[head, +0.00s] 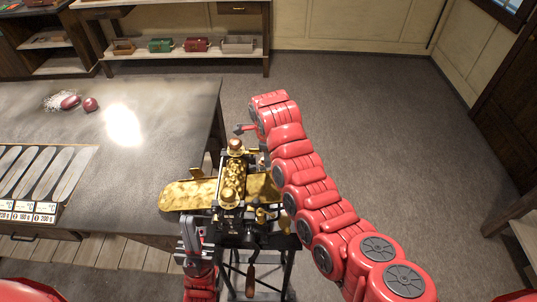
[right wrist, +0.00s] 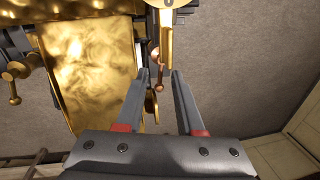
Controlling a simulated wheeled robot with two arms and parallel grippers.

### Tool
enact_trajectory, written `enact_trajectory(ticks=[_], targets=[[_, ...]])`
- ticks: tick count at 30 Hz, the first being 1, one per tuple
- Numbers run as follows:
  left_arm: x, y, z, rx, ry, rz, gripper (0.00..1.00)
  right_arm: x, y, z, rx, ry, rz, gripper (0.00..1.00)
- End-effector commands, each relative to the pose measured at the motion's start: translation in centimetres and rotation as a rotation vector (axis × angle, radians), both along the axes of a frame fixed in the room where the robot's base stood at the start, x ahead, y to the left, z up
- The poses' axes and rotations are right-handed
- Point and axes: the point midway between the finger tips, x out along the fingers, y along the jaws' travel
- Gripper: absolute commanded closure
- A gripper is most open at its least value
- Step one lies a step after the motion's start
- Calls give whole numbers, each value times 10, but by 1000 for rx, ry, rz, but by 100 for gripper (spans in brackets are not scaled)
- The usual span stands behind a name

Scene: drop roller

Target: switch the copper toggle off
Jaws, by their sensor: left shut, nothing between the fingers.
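The brass drop roller machine (head: 233,178) stands at the table's right end, with a brass tray (head: 185,195) on its left. In the right wrist view, a small copper lever with a rounded end (right wrist: 159,87), apparently the toggle, hangs below the machine's brass parts. My right gripper (right wrist: 161,73) is open; the lever appears between its fingertips, nearer the left finger. I cannot tell whether they touch. In the head view the right gripper (head: 243,129) is small beside the machine's far end, and the toggle cannot be made out. My left gripper (head: 191,226) is shut and empty at the machine's front left.
A shelf with bins (head: 197,45) stands at the back. The floor to the right is open.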

Motion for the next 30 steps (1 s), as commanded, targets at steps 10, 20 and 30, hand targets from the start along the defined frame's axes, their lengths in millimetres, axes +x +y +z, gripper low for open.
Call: enact_trajectory(ticks=[10, 20, 30], targets=[[0, 0, -1, 0, 0, 0, 100, 0, 0, 0, 0, 0, 0, 99], [0, 0, -1, 0, 0, 0, 100, 0, 0, 0, 0, -1, 1, 100], [0, 0, -33, 0, 0, 0, 100, 3, 0, -7, 2, -5, 96, 100]])
